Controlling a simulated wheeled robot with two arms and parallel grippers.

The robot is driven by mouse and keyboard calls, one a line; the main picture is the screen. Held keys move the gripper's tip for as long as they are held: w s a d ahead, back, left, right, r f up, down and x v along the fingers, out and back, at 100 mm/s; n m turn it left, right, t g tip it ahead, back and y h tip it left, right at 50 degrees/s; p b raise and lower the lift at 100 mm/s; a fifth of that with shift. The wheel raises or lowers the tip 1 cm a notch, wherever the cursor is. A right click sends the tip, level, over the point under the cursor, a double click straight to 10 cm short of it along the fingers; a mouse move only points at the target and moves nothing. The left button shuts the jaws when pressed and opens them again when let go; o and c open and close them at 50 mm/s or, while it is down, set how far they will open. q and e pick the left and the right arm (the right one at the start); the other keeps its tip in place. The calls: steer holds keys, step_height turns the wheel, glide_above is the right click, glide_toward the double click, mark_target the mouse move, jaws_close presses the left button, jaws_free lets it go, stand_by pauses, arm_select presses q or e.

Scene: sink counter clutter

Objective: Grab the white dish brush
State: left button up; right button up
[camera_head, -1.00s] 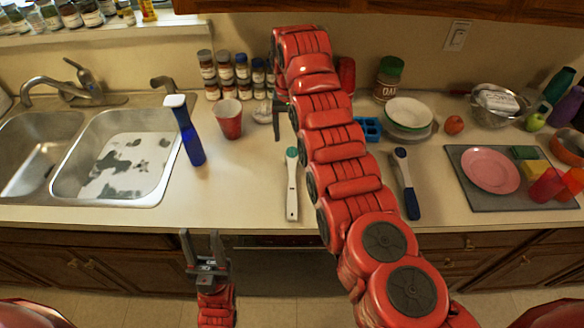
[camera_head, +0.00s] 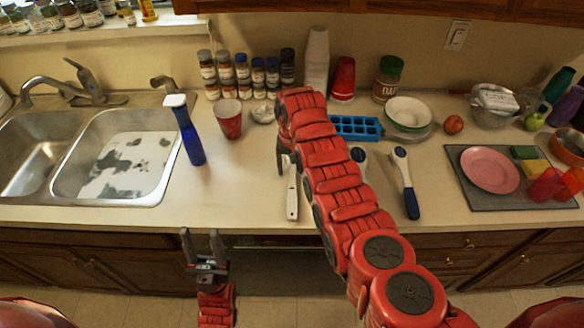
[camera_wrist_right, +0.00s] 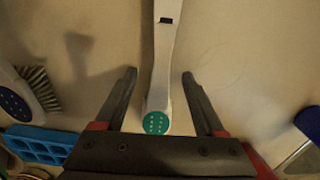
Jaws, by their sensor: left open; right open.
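The white dish brush (camera_head: 292,198) lies on the counter with its handle toward the front edge. In the right wrist view its white handle (camera_wrist_right: 166,60) runs up the middle, and its round teal-dotted end (camera_wrist_right: 156,122) lies between the fingers. My right gripper (camera_head: 287,160) is over that end, open, with one finger (camera_wrist_right: 120,98) on each side and a gap to the brush on both sides. In the head view my arm hides the brush's far end. My left gripper (camera_head: 203,245) is open and empty in front of the counter.
A second brush (camera_head: 358,155) is partly behind my right arm, and a blue-and-white brush (camera_head: 405,182) lies right of it. A blue ice tray (camera_head: 355,127) is behind them. A blue bottle (camera_head: 190,140) and red cup (camera_head: 229,120) stand left. The counter between bottle and brush is clear.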

steer(key=shift+f, duration=0.45)
jaws_close()
steer(key=shift+r, duration=0.1)
